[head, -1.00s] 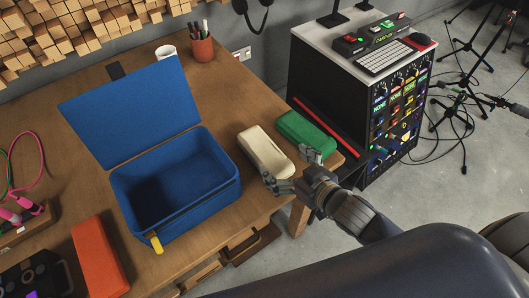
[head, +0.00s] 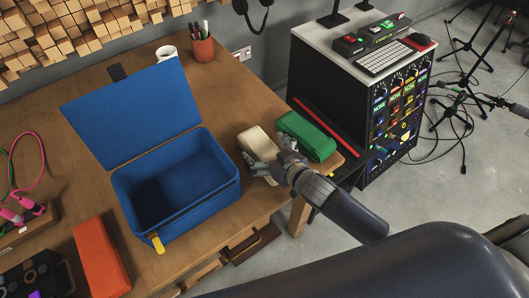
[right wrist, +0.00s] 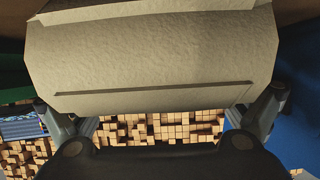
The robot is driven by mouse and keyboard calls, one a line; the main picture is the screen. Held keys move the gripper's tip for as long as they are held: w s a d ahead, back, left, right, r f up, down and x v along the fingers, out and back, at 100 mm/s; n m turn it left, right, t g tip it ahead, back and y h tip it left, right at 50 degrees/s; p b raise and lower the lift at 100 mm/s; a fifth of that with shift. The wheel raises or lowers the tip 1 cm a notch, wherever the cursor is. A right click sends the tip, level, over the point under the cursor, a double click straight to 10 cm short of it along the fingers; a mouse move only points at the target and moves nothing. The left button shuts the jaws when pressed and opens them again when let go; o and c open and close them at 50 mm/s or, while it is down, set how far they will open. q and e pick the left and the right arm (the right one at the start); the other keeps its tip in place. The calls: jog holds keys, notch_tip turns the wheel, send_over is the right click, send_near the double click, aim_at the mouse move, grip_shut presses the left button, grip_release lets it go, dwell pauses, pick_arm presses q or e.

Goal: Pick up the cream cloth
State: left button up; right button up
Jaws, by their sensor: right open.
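The cream cloth (head: 257,142) is a folded, rounded bundle on the wooden table, between the blue box and a green folded cloth (head: 307,135). My right gripper (head: 270,160) is open at the near end of the cream cloth and hides part of it. In the right wrist view the cream cloth (right wrist: 150,55) fills the upper middle, with the two fingers of the right gripper (right wrist: 155,115) to either side of it. I cannot tell whether the fingers touch it. My left gripper is not in view.
An open blue box (head: 178,190) with a yellow tab stands left of the cream cloth. An orange folded cloth (head: 101,257) lies at the front left. A mug (head: 166,53) and a pen cup (head: 202,48) stand at the back. A black equipment cabinet (head: 345,100) stands right of the table.

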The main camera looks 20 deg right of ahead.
jog(key=c, duration=1.3)
